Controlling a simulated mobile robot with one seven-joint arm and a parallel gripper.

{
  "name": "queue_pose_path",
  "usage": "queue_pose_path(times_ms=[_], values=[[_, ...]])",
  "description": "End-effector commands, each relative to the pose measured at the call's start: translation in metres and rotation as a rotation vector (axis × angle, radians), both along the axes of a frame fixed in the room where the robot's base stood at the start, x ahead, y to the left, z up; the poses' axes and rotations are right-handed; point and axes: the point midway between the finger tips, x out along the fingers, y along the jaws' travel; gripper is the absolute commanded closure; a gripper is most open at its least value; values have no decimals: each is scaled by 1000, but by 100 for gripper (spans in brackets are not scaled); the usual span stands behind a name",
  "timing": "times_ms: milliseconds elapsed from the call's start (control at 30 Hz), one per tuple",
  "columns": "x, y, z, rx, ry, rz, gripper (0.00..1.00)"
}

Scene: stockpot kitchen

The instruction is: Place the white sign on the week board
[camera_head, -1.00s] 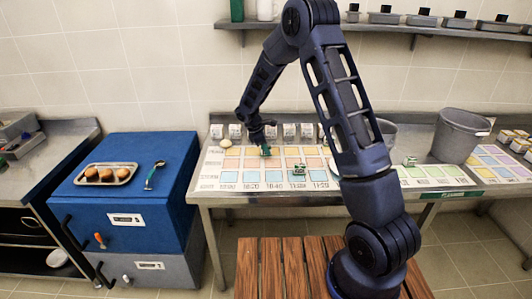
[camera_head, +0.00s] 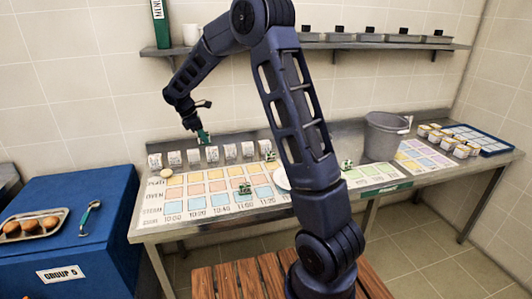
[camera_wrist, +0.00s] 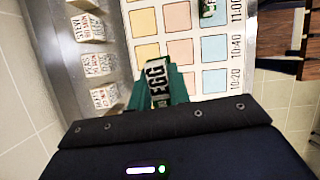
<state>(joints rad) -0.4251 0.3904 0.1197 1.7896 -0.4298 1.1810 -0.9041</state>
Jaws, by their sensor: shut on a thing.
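My gripper (camera_head: 204,136) is shut on a small green sign with a white label reading EGG (camera_wrist: 157,82). It holds the sign above the rear left of the counter, near a row of white signs (camera_head: 192,156) with dark print. These stand along the back edge and also show at the left of the wrist view (camera_wrist: 98,64). Below lies a board of coloured squares (camera_head: 216,186) with times along its front edge. Another board (camera_head: 378,178), with green squares, lies to the right, and a third (camera_head: 424,155) farther right. I cannot tell which is the week board.
Small green signs stand on the boards (camera_head: 245,188) (camera_head: 347,165). A plate (camera_head: 282,180) is partly behind my arm. A blue cabinet (camera_head: 75,245) stands at left; a shelf (camera_head: 380,46) runs above.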

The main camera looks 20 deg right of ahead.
Motion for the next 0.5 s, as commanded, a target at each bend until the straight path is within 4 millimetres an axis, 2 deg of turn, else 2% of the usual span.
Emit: queue_pose_path(times_ms=[167,267,367,500], values=[[2,-4,1,0,0,-7,100],[9,-19,1,0,1,-32,100],[21,-46,1,0,1,-76,100],[39,-99,1,0,1,-159,100]])
